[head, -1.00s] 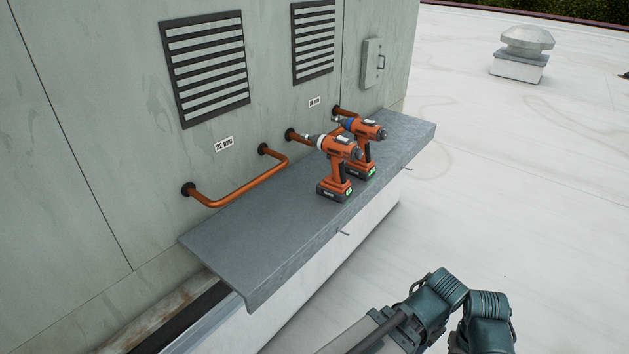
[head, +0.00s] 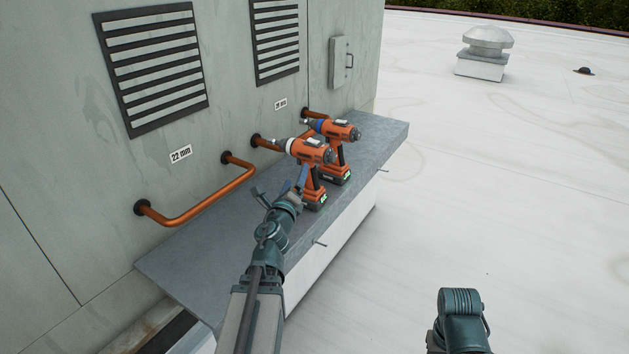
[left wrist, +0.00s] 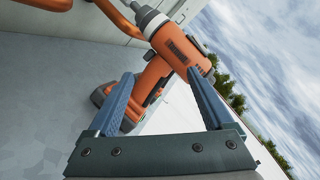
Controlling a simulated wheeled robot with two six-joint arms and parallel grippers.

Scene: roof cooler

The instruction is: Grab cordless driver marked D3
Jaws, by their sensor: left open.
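Two orange cordless drivers stand upright on the grey ledge (head: 215,245). The nearer driver (head: 312,152) has a white collar; the farther driver (head: 338,131) has a blue collar. No D3 mark can be read on either. My left gripper (head: 281,187) is open and empty, just left of the nearer driver. In the left wrist view, that driver (left wrist: 180,48) fills the space ahead of the open fingers (left wrist: 161,76), its handle (left wrist: 152,80) showing between them. Whether a finger touches it cannot be told. My right gripper is out of view.
Copper pipes (head: 205,207) stick out of the wall behind the ledge, below louvred vents (head: 155,62) and a "22 mm" label (head: 181,154). Small pins (head: 320,243) jut from the ledge's front.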

